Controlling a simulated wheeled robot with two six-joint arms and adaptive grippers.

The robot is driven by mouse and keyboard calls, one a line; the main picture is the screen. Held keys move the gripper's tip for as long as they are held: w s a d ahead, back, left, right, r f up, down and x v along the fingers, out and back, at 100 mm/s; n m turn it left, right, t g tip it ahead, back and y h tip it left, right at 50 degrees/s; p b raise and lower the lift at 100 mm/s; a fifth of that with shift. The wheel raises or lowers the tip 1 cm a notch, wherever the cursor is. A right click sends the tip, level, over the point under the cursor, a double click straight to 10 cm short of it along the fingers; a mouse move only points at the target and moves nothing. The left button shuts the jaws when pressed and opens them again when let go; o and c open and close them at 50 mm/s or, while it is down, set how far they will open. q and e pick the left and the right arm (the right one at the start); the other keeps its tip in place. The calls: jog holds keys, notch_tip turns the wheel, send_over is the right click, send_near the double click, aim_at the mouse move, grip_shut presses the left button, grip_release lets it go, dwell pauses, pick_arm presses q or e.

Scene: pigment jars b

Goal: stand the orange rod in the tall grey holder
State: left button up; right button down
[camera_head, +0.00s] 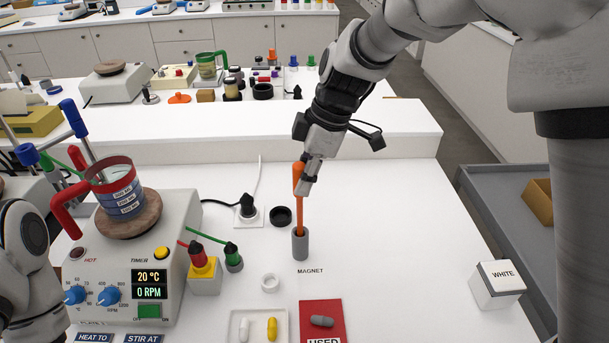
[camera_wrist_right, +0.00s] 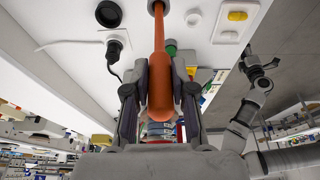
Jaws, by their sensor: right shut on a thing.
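The orange rod (camera_head: 299,212) is upright in the head view, its lower end inside the mouth of the grey holder (camera_head: 300,247), behind the MAGNET label. My right gripper (camera_head: 306,184) is shut on the upper part of the rod. In the right wrist view the rod (camera_wrist_right: 159,50) runs between the fingers toward the holder (camera_wrist_right: 158,5), its thick rounded end at the gripper. How deep the rod sits is hidden. My left arm shows at the head view's left edge; its gripper (camera_wrist_right: 257,68) is small in the wrist view, jaws unclear.
A hot-plate stirrer (camera_head: 178,240) carries a beaker (camera_head: 120,190) at left. A black ring (camera_head: 280,216) and white ring (camera_head: 270,283) lie near the holder. A dish (camera_head: 235,325) with capsules and a red mat (camera_head: 305,308) lie in front. A WHITE box (camera_head: 496,284) stands right; the table between is clear.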

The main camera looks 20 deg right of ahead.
jog(key=shift+f, duration=0.2)
jog(key=c, duration=0.9)
grip_release()
jog(key=shift+r, duration=0.15)
jog(key=v, duration=1.1)
jog(key=shift+d+r, duration=0.2)
jog(key=shift+r, duration=0.15)
